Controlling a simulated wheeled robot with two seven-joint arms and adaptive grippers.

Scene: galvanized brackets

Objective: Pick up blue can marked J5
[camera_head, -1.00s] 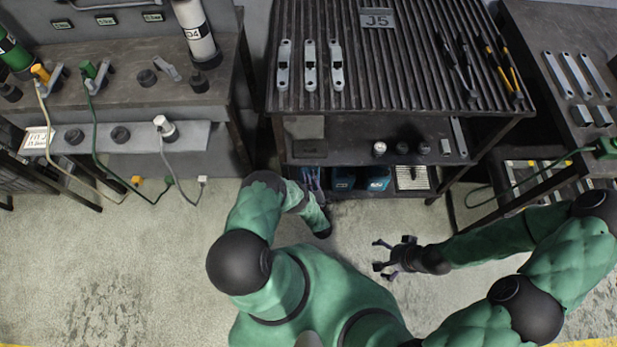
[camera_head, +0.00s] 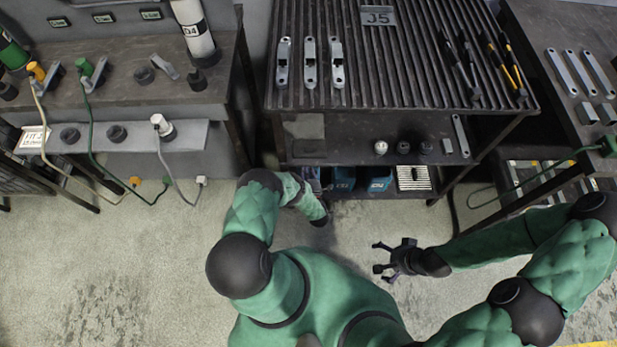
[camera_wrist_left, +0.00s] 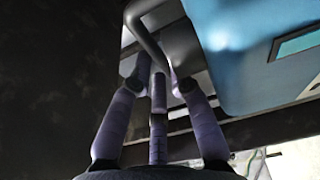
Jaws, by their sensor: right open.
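Two blue cans, the left one (camera_head: 343,179) and the right one (camera_head: 380,180), stand low under the ribbed bench marked J5 (camera_head: 378,14); any marking on them is too small to read. A blue can with a paler label fills the upper right of the left wrist view (camera_wrist_left: 245,65), beside a dark bent bar like a handle (camera_wrist_left: 150,35). My left gripper (camera_wrist_left: 160,78) has its fingers pointing at this bar, close to the can's left side; whether they close on it is unclear. In the head view it is mostly hidden at the bench's left end. My right gripper (camera_head: 380,259) is open and empty over the floor.
The bench top carries several metal brackets (camera_head: 310,62) and hand tools (camera_head: 500,65). A lower shelf (camera_head: 345,135) overhangs the cans. The floor in front is clear.

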